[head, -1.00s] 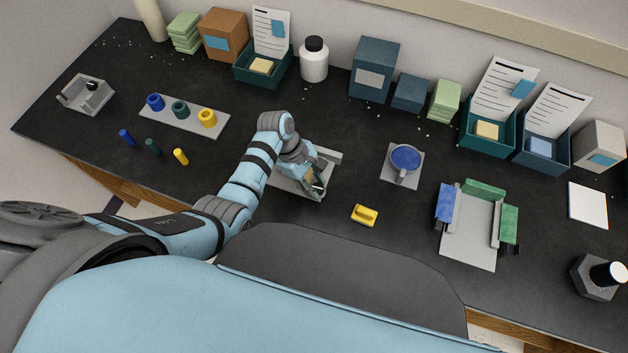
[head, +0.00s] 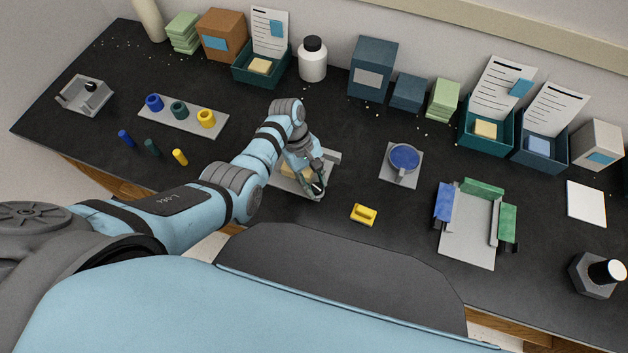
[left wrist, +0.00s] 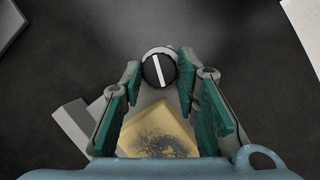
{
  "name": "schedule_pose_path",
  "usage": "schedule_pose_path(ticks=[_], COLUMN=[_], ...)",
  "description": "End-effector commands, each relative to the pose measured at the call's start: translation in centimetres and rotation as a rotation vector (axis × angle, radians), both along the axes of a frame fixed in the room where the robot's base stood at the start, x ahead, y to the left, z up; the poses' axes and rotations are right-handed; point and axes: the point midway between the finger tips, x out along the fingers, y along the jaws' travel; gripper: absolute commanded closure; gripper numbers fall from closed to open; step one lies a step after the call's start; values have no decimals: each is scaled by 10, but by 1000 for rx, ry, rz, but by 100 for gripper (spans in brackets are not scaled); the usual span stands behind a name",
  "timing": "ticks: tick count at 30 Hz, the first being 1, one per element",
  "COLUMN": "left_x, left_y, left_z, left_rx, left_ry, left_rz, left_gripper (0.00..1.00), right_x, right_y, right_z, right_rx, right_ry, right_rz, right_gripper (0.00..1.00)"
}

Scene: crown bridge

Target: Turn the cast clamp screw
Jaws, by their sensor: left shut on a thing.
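The clamp screw's black round knob (left wrist: 158,70), with a white line across its top, shows in the left wrist view. The line leans slightly to the left at its top. My left gripper (left wrist: 159,62) has its teal-padded fingers on either side of the knob and is shut on it. The yellowish cast (left wrist: 157,135) with a dark grainy patch lies between the fingers, nearer my wrist. In the head view my left gripper (head: 317,186) is at the front right of the grey cast holder (head: 331,158) and hides part of it. My right gripper is not in view.
A yellow block (head: 363,214) lies right of the holder. A blue round bowl (head: 404,156) stands on a grey plate farther right. A grey tray with blue and green blocks (head: 467,235) is beyond it. Left are coloured rings on a strip (head: 184,115) and several small pegs.

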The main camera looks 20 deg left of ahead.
Motion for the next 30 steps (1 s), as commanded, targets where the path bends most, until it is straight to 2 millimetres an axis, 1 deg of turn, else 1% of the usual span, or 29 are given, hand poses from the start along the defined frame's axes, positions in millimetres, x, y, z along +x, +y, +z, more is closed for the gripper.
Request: schedule_pose_path(ticks=[5, 6, 8, 9, 10, 17, 20, 23, 30], left_x=[0, 0, 0, 0, 0, 0, 1, 5, 18], left_y=[0, 0, 0, 0, 0, 0, 1, 6, 29], left_z=[0, 0, 0, 0, 0, 0, 3, 17, 78], left_rx=[0, 0, 0, 0, 0, 0, 0, 1, 3], left_ry=[0, 0, 0, 0, 0, 0, -2, -4, -5], left_rz=[-1, -1, 0, 0, 0, 1, 2, 2, 1], left_gripper=[100, 70, 61, 54, 52, 52, 52, 52, 52], right_x=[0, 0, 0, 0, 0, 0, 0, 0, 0], right_y=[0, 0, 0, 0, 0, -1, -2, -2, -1], right_z=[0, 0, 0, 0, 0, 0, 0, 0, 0], right_rx=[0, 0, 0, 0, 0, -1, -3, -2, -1], right_ry=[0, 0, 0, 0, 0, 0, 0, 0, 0], right_rz=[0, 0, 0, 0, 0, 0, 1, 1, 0], right_gripper=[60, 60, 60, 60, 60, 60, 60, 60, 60])
